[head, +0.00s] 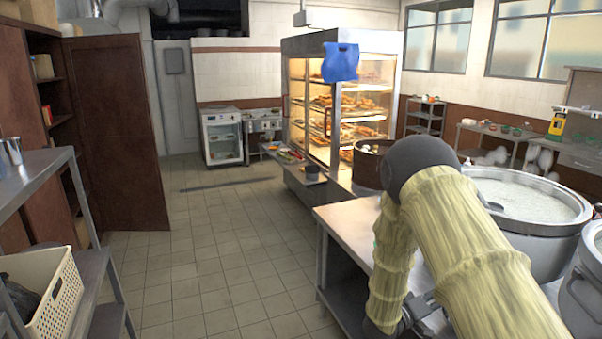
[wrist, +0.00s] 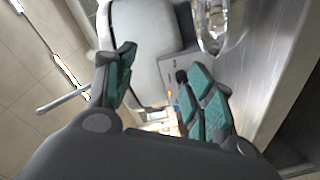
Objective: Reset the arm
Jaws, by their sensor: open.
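My gripper (wrist: 158,88) shows in the wrist view with its two teal-padded fingers spread apart. Nothing is held between them. In the head view my arm, in a pale yellow sleeve, rises from the lower right to a dark elbow and bends down beside the steel table (head: 345,225). The gripper itself cannot be made out clearly there. A large stockpot (head: 540,245) of pale congee stands right of the arm, and the arm hides part of it. A second stockpot (head: 582,295) is cut off by the right edge.
A brown round container (head: 370,163) stands on the table beyond the elbow. A lit food cabinet (head: 330,110) stands behind it. A shelf holds a white basket (head: 45,290) at left. The tiled floor (head: 215,270) between is clear. In the wrist view, a metal surface (wrist: 265,85) runs along the right.

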